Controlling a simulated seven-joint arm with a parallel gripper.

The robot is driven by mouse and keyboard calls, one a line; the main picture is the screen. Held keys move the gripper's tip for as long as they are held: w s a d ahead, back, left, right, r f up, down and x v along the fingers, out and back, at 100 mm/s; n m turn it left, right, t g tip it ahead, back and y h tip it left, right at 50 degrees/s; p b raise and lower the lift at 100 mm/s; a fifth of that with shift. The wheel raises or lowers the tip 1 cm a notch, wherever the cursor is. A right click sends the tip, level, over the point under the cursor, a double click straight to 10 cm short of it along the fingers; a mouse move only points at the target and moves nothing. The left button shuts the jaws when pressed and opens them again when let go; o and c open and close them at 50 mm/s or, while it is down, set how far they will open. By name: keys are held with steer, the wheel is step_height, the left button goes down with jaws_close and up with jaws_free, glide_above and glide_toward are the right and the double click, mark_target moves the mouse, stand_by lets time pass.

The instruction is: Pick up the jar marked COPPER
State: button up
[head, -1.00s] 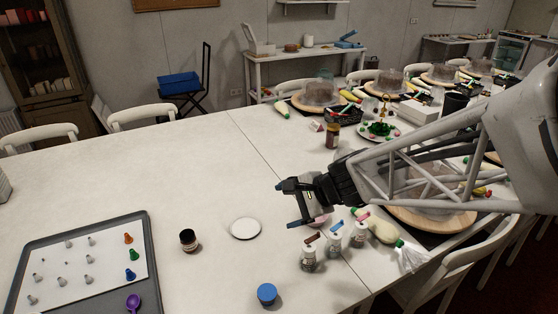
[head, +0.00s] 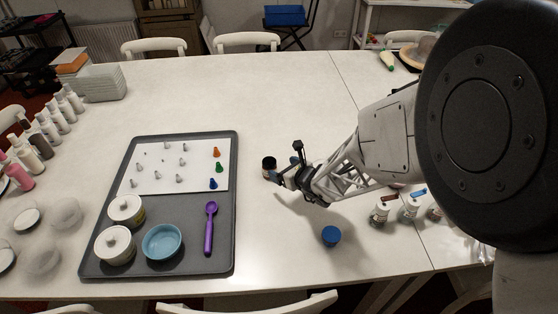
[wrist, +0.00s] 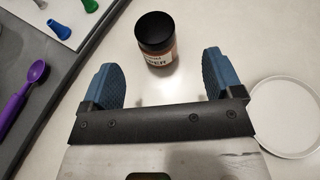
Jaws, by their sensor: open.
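The jar (wrist: 158,52) has a black lid and a pale label; the end of its lettering reads "PER", the rest is hidden. It stands upright on the white table in the wrist view, beyond and between the blue fingertips. In the head view the same jar (head: 269,163) stands right of the grey tray. My gripper (wrist: 160,72) is open and empty, with a finger to each side of the jar's near space, apart from it. In the head view my gripper (head: 285,170) is just right of the jar and partly overlaps it.
The grey tray (head: 232,240) holds piping tips, two lidded pots, a blue bowl (head: 162,242) and a purple scoop (head: 210,228). A white disc (wrist: 290,115) lies right of my gripper. A blue-lidded jar (head: 331,236) stands nearer the front.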

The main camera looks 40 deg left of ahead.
mark_target(269, 164)
steer(key=shift+s+a+f, duration=0.2)
steer(key=shift+a+f, duration=0.15)
steer(key=shift+f, duration=0.2)
steer(key=shift+x, duration=1.25)
steer(key=shift+a, duration=0.1)
steer(key=shift+x, duration=2.55)
steer(key=shift+r, duration=0.15)
steer(key=c, duration=1)
